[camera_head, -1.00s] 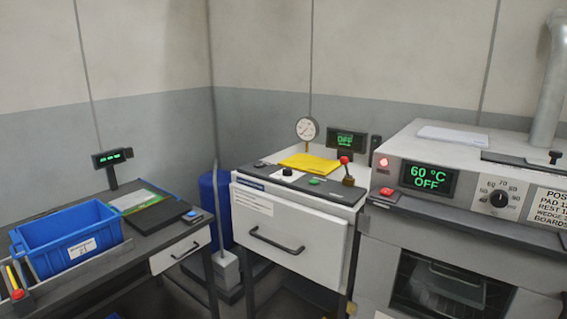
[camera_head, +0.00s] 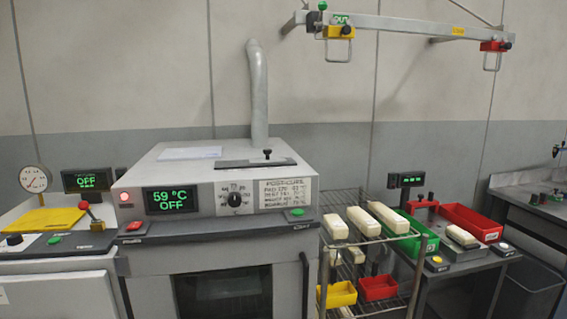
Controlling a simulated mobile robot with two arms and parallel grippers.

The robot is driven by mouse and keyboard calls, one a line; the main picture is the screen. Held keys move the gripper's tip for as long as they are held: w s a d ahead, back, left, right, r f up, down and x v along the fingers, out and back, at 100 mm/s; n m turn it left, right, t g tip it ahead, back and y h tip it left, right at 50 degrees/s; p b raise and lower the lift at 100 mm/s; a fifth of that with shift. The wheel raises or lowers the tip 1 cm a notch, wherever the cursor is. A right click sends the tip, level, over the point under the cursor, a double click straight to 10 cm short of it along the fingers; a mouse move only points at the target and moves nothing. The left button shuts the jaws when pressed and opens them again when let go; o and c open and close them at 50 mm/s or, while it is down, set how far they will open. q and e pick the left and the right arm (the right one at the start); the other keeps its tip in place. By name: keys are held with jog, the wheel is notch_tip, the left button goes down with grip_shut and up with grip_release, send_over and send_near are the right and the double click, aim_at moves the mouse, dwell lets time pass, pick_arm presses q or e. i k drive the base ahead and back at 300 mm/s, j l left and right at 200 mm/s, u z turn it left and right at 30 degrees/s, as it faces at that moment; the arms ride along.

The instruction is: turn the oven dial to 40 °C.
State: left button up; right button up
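The oven (camera_head: 145,240) stands left of the middle in the head view. Its front panel carries a black round dial (camera_head: 234,199) on a pale scale plate; which mark the dial points at is too small to read. The green display (camera_head: 171,200) left of the dial reads 59 °C and OFF. A red lamp (camera_head: 124,197) glows at the panel's left end. Below the panel are a red button (camera_head: 134,226) and a green button (camera_head: 297,212). A printed notice (camera_head: 286,194) beside the dial is headed POSTCURE. Neither of my grippers is in view.
A wire rack (camera_head: 345,250) with several cream blocks and small bins stands right of the oven. A bench with a green bin and a red bin (camera_head: 470,221) is further right. A bench with a gauge (camera_head: 34,179) and a red-knobbed lever (camera_head: 96,222) is at the left.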

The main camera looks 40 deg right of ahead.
aim_at(234, 197)
jog(key=z, duration=1.1)
